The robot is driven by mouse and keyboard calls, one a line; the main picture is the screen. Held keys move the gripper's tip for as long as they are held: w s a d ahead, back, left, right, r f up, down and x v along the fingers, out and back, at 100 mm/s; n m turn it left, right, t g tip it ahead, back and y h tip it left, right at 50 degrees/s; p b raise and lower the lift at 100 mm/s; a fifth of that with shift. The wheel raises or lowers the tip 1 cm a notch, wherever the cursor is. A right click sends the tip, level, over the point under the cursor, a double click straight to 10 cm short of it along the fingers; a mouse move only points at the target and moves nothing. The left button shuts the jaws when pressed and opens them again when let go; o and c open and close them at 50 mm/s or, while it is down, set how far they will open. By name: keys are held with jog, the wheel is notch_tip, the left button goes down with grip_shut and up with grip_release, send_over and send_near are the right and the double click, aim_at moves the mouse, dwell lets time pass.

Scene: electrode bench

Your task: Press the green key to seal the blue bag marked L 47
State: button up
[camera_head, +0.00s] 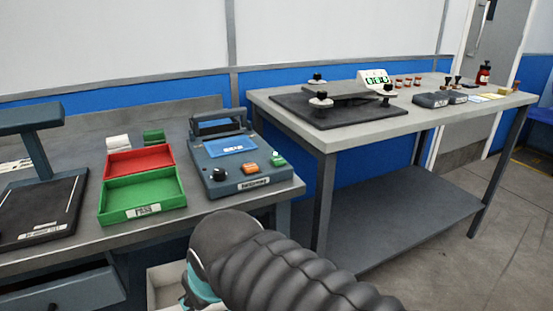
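A grey-blue sealing device (207,155) stands on the left bench. A flat blue piece (240,144), apparently the blue bag, lies on its top below the raised dark bar; its marking is too small to read. A small green key (278,160) is at the device's right front. An orange key (250,168) is left of it, and a black knob (218,174) is further left. My dark ribbed arm rises from the bottom edge, in front of the bench and below the device. My gripper is not in view.
Green (171,185) and red (139,160) trays stand left of the device. A dark stand (40,215) is at far left. The right table (412,120) holds a balance-like instrument (350,98) on a black plate, and small bottles. A white bin (160,290) is under the bench.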

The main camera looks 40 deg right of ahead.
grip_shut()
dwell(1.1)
